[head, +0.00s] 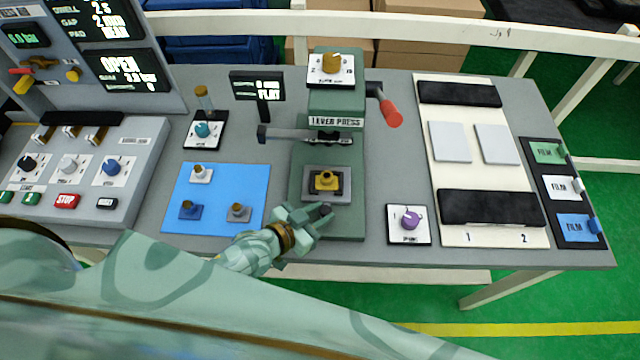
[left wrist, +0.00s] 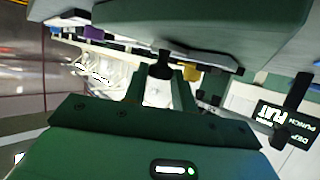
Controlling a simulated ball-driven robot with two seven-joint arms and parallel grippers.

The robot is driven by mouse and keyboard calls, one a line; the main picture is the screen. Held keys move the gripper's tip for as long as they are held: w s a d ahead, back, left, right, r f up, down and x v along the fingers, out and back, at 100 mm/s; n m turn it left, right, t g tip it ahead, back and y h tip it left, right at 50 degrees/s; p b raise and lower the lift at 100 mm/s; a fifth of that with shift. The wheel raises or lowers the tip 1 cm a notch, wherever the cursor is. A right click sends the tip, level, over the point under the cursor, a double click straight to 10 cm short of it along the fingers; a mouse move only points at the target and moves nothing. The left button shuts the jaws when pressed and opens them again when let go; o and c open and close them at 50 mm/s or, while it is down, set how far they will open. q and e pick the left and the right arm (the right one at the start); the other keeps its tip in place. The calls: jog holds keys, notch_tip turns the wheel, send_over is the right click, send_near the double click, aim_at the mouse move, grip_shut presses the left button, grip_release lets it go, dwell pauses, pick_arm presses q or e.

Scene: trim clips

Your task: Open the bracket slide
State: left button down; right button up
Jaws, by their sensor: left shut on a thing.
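The green lever press (head: 335,150) stands mid-table. A grey slide plate (head: 311,196) lies at its base, with a yellow piece (head: 325,181) in a dark seat on it. My left gripper (head: 318,216) is low at the front of the press base, just in front of the plate. In the left wrist view my left gripper (left wrist: 162,84) is shut on a dark knob (left wrist: 160,60) at the edge of the green press. The fingers hide the knob's lower part. The yellow piece also shows in the left wrist view (left wrist: 191,73). My right gripper is not in view.
A blue mat (head: 215,220) with several small pegged pieces lies left of the press. A purple knob (head: 408,218) on a white plate is to the right. A red-handled lever (head: 390,112) sticks out from the press. A small display (head: 257,86) stands behind left.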

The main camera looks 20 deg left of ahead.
pick_arm(q)
jog(key=s, duration=0.2)
jog(key=shift+s+d+r+p, duration=0.1)
jog(key=shift+s+d+p, duration=0.25)
jog(key=shift+s, duration=0.05)
jog(key=shift+s+d, duration=0.1)
jog(key=shift+s, duration=0.1)
jog(key=c, duration=1.2)
grip_release()
jog(key=shift+o, duration=0.2)
jog(key=p+v, duration=0.1)
jog(key=v, duration=1.5)
jog(key=shift+s, duration=0.1)
